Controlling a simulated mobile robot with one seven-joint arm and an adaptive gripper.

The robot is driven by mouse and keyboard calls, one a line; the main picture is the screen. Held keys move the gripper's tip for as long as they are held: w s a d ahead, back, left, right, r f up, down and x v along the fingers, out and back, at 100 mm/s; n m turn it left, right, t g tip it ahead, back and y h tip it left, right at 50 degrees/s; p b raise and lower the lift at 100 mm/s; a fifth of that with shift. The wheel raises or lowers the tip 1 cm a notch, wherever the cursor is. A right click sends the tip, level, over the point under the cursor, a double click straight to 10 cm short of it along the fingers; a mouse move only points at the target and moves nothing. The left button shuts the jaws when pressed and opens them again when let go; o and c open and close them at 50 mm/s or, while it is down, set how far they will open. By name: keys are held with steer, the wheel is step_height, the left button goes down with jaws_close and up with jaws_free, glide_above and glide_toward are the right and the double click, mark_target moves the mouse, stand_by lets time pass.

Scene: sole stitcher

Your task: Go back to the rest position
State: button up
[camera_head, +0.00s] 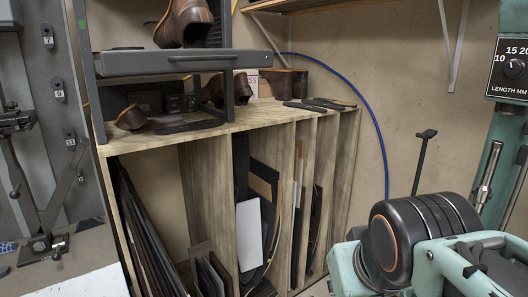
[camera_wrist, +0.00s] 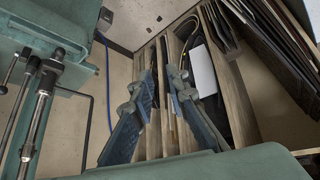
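My gripper (camera_wrist: 163,72) shows in the wrist view as two blue-grey fingers. They stand apart, with a clear gap and nothing held between them, so it is open. Behind it are the upright slots of a wooden shelf unit, apart from the fingers as far as I can tell. The gripper fingers cannot be made out in the head view. The teal stitching machine (camera_head: 504,125) with its length dial stands at the right of the head view.
The wooden shelf unit (camera_head: 190,137) holds dark sheets in its slots and brown shoes on top. A grey rack (camera_head: 165,62) stands over its left end. A blue cable (camera_head: 375,125) runs down the wall.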

steer(key=s+a+m+g+p, duration=0.1)
steer(key=s+a+p, duration=0.1)
steer(key=s, duration=0.2)
step_height(320, 180, up, 14)
steer(key=p, duration=1.4)
steer(key=shift+w+d+f+y, duration=0.25)
steer(key=shift+w+y, duration=0.05)
steer(key=shift+y, duration=0.1)
